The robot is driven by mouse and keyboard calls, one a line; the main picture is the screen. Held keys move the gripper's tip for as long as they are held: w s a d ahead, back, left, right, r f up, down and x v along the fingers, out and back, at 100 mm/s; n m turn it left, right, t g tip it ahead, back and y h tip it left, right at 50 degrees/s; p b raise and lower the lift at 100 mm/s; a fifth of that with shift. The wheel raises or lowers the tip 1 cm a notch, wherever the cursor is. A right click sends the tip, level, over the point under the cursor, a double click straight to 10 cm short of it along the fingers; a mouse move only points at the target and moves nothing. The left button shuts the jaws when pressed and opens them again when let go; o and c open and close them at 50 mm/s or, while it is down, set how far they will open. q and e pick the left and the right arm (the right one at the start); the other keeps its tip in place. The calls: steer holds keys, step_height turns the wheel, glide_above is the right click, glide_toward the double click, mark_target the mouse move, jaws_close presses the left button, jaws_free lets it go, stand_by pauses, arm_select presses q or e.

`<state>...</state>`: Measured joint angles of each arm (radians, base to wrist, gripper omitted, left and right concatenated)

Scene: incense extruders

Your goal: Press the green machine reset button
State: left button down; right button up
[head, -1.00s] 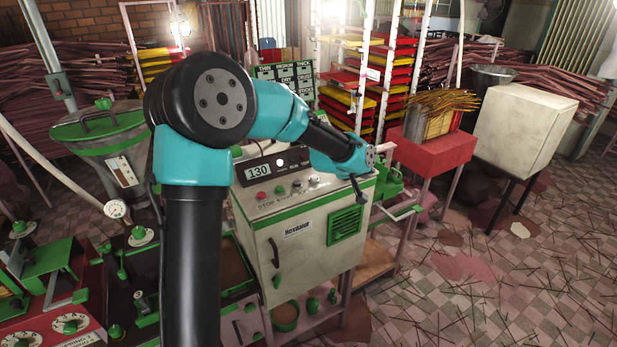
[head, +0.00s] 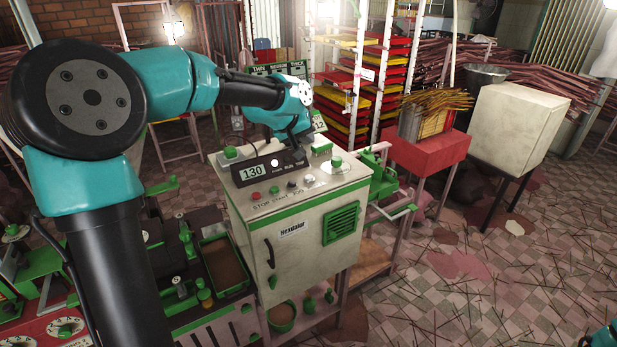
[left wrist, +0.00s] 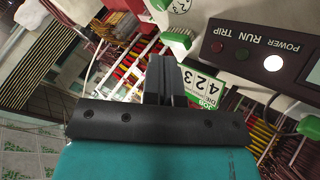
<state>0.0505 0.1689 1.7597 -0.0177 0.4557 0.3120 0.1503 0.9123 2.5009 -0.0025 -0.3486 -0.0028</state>
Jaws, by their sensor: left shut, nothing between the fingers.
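The cream machine (head: 303,235) with green trim stands in the middle of the head view. Its top panel carries a row of small buttons, with a red one (head: 255,196) at the left end. A green knob or button (head: 336,162) stands at the top right and another (head: 231,153) at the top left; I cannot read a reset label on either. My left gripper (head: 299,152) is shut and empty above the machine's back, by the display box (head: 262,169). In the left wrist view its fingers (left wrist: 165,80) point towards a green knob (left wrist: 178,40), with no visible contact.
The display box reads 130; its POWER, RUN, TRIP panel (left wrist: 262,50) shows in the left wrist view. A green cranked device (head: 375,172) adjoins the machine's right side. A red stand (head: 428,152) holds incense sticks. Floor at right is mostly open, with scattered sticks.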

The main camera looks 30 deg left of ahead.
mark_target(307, 176)
arm_select(q)
steer(key=shift+f, duration=0.1)
steer(key=shift+f, duration=4.35)
steer(key=shift+f, duration=0.1)
steer(key=shift+f, duration=0.3)
steer(key=shift+f, duration=0.5)
steer(key=shift+r, duration=0.95)
steer(key=shift+r, duration=2.5)
